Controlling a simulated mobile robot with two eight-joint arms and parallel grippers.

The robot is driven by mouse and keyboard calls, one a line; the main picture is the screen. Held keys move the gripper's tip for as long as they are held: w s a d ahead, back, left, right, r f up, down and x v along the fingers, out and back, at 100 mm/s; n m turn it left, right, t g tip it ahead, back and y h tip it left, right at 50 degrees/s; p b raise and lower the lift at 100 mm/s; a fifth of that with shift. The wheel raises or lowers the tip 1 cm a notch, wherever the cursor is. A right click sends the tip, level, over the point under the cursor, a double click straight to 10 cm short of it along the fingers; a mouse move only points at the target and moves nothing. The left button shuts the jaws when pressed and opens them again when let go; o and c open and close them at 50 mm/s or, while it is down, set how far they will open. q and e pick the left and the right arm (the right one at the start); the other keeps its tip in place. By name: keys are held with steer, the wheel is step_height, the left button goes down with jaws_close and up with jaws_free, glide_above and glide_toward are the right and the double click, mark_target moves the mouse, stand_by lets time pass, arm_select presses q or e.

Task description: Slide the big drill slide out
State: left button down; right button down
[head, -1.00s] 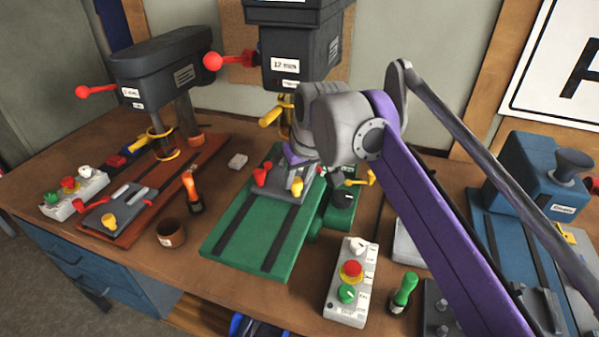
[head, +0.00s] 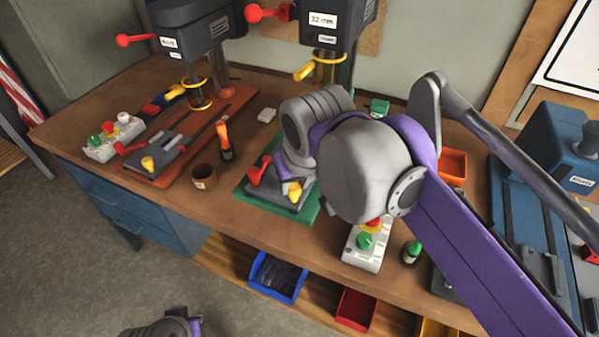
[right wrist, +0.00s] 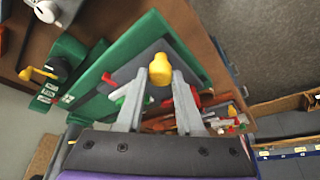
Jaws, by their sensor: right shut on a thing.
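The big drill (head: 325,30), labelled 32 mm, stands at the back of the bench. Its grey slide (head: 262,190) lies on the green base (head: 252,207), close to the base's front end, with a red clamp lever (head: 262,168) and a yellow knob (head: 293,192). My right gripper (head: 287,178) is at the slide. In the right wrist view, its fingers (right wrist: 160,82) are on both sides of the yellow knob (right wrist: 160,66), shut on it. My right arm hides much of the green base in the head view. Part of my left arm shows at the bottom edge; its fingers are out of view.
A smaller drill (head: 183,32) with its own grey slide (head: 160,150) stands at left. A control box (head: 365,250) is at right. A blue bin (head: 277,277) sits below the bench edge.

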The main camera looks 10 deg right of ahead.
steer(key=shift+s, duration=0.1)
steer(key=c, duration=0.8)
jaws_free()
steer(key=shift+a, duration=0.1)
steer(key=shift+o, duration=1.4)
steer(key=shift+s+a, duration=0.1)
steer(key=shift+s, duration=0.1)
steer(key=shift+w, duration=0.1)
steer(key=shift+r, duration=0.1)
steer(key=p+v, duration=0.1)
steer(key=v, duration=0.9)
steer(key=shift+r, duration=0.3)
